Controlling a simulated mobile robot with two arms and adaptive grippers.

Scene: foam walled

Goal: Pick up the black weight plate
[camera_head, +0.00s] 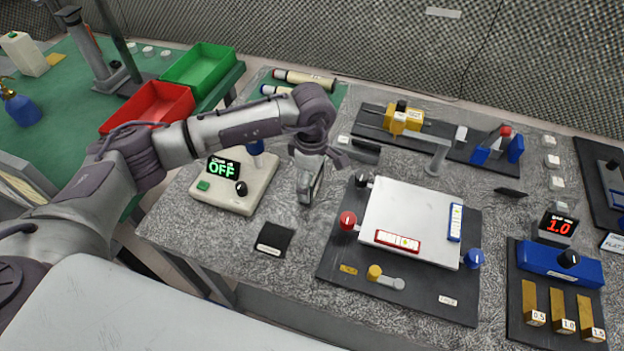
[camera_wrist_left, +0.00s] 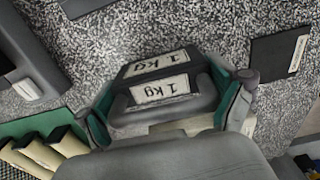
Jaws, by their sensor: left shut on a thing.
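The black weight plate (camera_wrist_left: 155,92) is a dark block with white "1 kg" labels. In the left wrist view it sits between the two green-padded fingers of my left gripper (camera_wrist_left: 170,105), which is shut on it. In the head view my left gripper (camera_head: 311,185) points down over the grey speckled table, and the weight is mostly hidden by the fingers. I cannot tell whether the weight touches the table. My right gripper is not in view.
A white box with an "OFF" display (camera_head: 238,180) stands left of the gripper. A small black labelled mat (camera_head: 273,240) lies in front. A black board (camera_head: 335,262) with a white plate and coloured knobs is to the right. Red (camera_head: 150,108) and green (camera_head: 198,68) bins stand at back left.

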